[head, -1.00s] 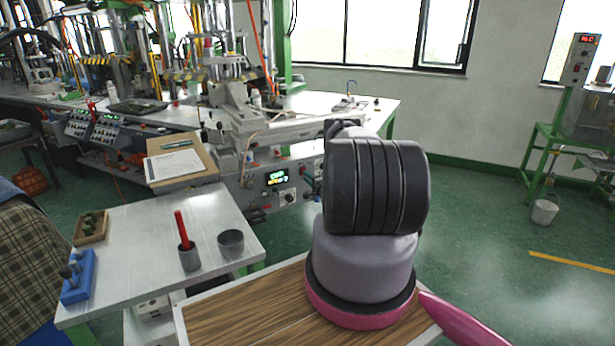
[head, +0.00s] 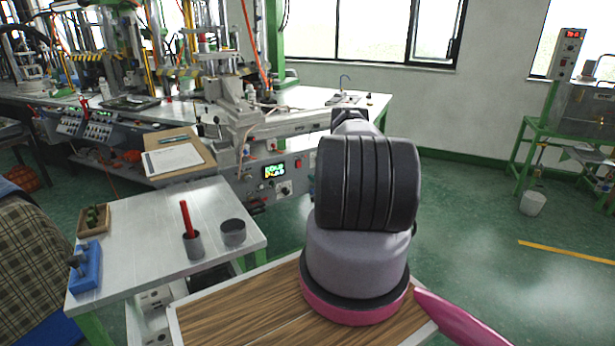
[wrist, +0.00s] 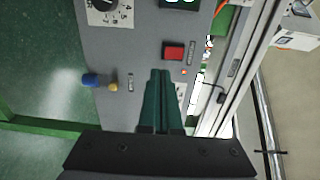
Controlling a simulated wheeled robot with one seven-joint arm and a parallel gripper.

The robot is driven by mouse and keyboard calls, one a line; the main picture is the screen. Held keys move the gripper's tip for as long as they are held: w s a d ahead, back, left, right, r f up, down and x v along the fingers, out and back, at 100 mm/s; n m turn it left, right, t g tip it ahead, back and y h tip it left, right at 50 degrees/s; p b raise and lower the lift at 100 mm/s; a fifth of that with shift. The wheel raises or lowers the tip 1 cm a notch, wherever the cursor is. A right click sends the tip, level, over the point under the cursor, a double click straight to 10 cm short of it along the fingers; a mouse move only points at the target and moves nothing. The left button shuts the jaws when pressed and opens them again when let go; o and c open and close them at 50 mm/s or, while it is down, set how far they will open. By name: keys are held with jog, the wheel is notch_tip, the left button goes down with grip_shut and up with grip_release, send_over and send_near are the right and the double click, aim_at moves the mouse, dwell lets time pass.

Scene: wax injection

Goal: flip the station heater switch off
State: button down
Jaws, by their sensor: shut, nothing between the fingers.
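A red rocker switch (wrist: 173,51) sits on the grey control panel (wrist: 140,55) in the wrist view, with a small label beside it that I cannot read. The red switch also shows in the head view (head: 298,163), right of the lit display (head: 274,171). Which way the rocker is tipped is too small to tell. My gripper (wrist: 160,73), with dark green fingers, is shut and empty. Its fingertips appear just below the switch in the wrist picture; whether they touch the panel I cannot tell. In the head view my arm hides my gripper.
A dial (wrist: 103,8), a blue knob (wrist: 90,80) and a brass-coloured fitting (wrist: 113,87) are on the panel. A side table (head: 150,235) holds a cup with a red stick (head: 192,243), a grey cup (head: 233,232) and a blue block (head: 84,270). Open green floor lies to the right.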

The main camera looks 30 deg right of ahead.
aim_at(299, 166)
jog(key=shift+s, duration=2.55)
notch_tip(299, 166, up, 4)
jog(key=shift+a+f+g, duration=0.1)
jog(key=shift+a+g, duration=0.05)
jog(key=shift+g, duration=0.55)
jog(key=w, duration=0.4)
jog(key=w+f, duration=0.1)
jog(key=w, duration=0.4)
jog(key=w+f, duration=0.1)
jog(key=w, duration=0.3)
jog(key=shift+w, duration=0.4)
jog(key=shift+s, duration=0.1)
